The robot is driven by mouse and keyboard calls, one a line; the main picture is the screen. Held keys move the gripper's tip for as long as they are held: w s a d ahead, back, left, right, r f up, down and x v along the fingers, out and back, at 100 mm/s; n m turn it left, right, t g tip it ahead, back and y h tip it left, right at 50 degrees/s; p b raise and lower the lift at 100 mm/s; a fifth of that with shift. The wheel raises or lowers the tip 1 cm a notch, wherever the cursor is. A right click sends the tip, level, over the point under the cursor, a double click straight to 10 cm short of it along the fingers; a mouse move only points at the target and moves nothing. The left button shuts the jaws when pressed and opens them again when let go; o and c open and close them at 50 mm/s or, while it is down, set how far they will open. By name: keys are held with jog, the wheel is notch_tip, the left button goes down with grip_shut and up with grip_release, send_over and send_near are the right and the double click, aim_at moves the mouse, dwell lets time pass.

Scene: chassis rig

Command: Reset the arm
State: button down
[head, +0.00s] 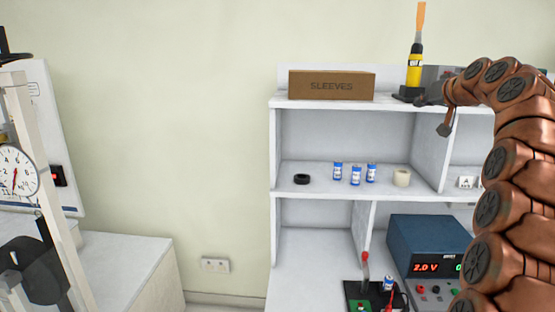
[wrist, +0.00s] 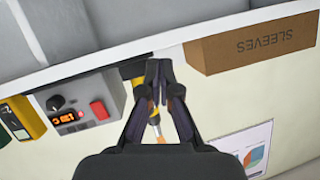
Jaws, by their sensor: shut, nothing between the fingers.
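My copper arm rises at the right of the head view and bends over at the top shelf of the rack. My gripper (wrist: 158,68) shows in the wrist view as black fingers with their tips together and nothing between them. A yellow and black tool with an orange end (head: 415,62) stands on the top shelf in the head view. In the wrist view it is partly hidden behind the fingers. I cannot make out the fingers clearly in the head view.
A brown SLEEVES box (head: 331,86) sits on the top shelf. Several blue-white cells, a black ring (head: 302,179) and a cream roll (head: 401,177) are on the middle shelf. A blue power supply (head: 430,247) stands below. The wall left of the rack is clear.

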jog(key=s+a+f+n+g+y, duration=0.1)
jog(key=s+a+f+g, duration=0.7)
jog(key=s+a+f, duration=1.2)
jog(key=s+f+g+h, duration=0.1)
jog(key=s+f, duration=0.5)
jog(key=s, duration=0.6)
jog(key=s+f+g+h, duration=0.1)
jog(key=s+f+g, duration=0.3)
jog(key=s+f, duration=0.3)
jog(key=s+a+f+g+h, duration=0.1)
jog(key=s+f, duration=0.5)
jog(key=s, duration=1.2)
jog(key=shift+f+g, duration=0.2)
jog(key=shift+g, duration=0.7)
